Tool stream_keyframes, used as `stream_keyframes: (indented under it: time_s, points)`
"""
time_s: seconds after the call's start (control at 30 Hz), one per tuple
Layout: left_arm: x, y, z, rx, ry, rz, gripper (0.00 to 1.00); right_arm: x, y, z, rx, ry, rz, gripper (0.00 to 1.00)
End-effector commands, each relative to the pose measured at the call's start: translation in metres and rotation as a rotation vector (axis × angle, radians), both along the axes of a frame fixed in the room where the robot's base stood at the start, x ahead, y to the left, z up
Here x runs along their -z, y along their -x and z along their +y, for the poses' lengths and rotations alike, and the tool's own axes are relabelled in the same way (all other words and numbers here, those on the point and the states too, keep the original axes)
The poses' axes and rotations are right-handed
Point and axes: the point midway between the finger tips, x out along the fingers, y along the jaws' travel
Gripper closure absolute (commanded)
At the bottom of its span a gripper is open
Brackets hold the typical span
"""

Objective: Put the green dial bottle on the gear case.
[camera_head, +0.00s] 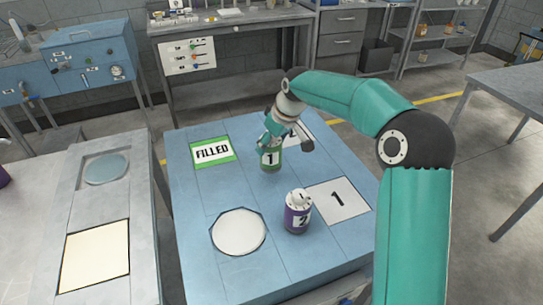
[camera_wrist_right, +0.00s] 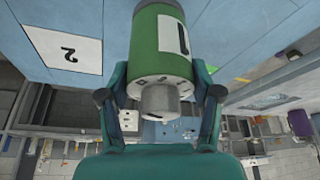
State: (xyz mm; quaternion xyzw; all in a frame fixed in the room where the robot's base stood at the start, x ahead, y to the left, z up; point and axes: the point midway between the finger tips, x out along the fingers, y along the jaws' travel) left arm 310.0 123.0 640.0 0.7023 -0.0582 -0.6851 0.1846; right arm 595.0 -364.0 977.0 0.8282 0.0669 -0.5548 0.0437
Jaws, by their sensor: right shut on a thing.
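The green bottle (camera_head: 271,158) has a white label with a black 1. It stands about upright near the back middle of the blue table. My right gripper (camera_head: 274,141) is shut on its upper part from above. In the right wrist view the green bottle (camera_wrist_right: 160,42) sits between the two fingers (camera_wrist_right: 160,98), with its grey cap towards the palm. I cannot tell whether its base touches the table. I cannot tell which thing is the gear case. My left gripper is not in view.
A pale octagonal plate (camera_head: 238,231) lies at front left. A green-edged FILLED sign (camera_head: 212,151) lies at back left. A grey bench (camera_head: 145,255) adjoins on the left.

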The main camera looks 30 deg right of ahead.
Motion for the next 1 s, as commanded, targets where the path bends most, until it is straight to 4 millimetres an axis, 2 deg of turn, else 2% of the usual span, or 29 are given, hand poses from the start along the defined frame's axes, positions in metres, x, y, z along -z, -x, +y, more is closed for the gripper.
stream_keyframes:
  time_s: [0.07,0.4,0.73,0.77,0.9,1.0]
  points:
    - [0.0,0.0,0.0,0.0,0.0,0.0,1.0,0.003,0.0,-0.001,0.002,0.001,-0.003,0.83]
    - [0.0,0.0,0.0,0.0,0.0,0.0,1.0,0.043,0.0,-0.001,0.001,0.0,-0.001,0.83]
    - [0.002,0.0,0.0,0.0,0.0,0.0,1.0,0.046,0.0,-0.001,0.002,0.001,-0.003,0.83]
    - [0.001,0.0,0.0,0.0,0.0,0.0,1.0,0.046,0.0,-0.001,0.001,0.0,-0.001,0.31]
    - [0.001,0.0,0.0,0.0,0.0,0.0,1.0,0.045,0.0,-0.001,0.002,0.0,-0.001,0.11]
    - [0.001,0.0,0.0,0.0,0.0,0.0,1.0,0.045,0.001,-0.001,0.002,0.0,-0.001,0.11]
